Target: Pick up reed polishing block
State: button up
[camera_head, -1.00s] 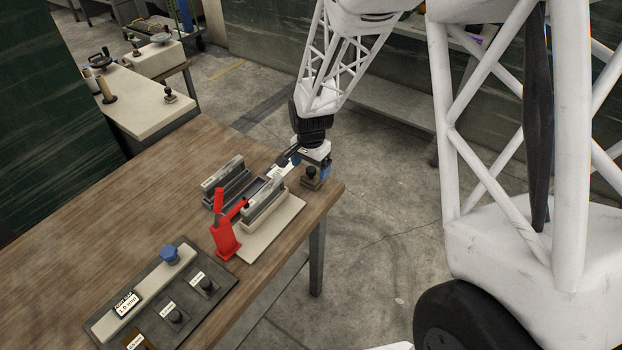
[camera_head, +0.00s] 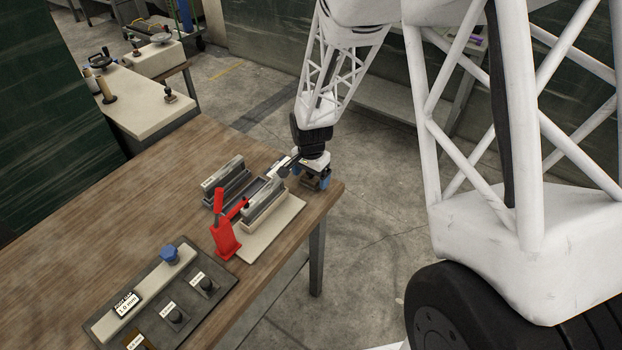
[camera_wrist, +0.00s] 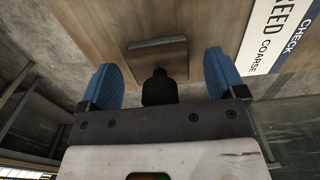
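The reed polishing block is a small brown block (camera_wrist: 157,54) with a black knob on top. It stands at the far right corner of the wooden table, and in the head view it is partly hidden under my gripper (camera_head: 311,175). In the wrist view my gripper (camera_wrist: 161,82) is open. Its two blue fingertips are wide apart, with the black knob (camera_wrist: 158,88) between them and a gap on each side. I cannot tell the exact height of the fingertips.
A red toggle clamp (camera_head: 225,232) and a metal-jawed fixture on a pale base (camera_head: 276,229) stand left of my gripper. A sign reading "REED COARSE" and "CHECK" (camera_wrist: 275,38) lies close by. A gauge board (camera_head: 150,300) lies at the front. The table's right edge is close.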

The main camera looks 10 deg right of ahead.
jog(key=c, duration=1)
jog(key=shift+r, duration=0.15)
jog(key=shift+r, duration=0.5)
jog(key=shift+s+r, duration=0.15)
jog(key=shift+r, duration=0.45)
jog(key=shift+s+r, duration=0.15)
jog(key=shift+r, duration=0.4)
jog(key=s+d+r, duration=0.1)
jog(key=s, duration=1.4)
jog(key=shift+s+d+r, duration=0.15)
jog(key=shift+d+r, duration=0.05)
jog(key=shift+d, duration=0.1)
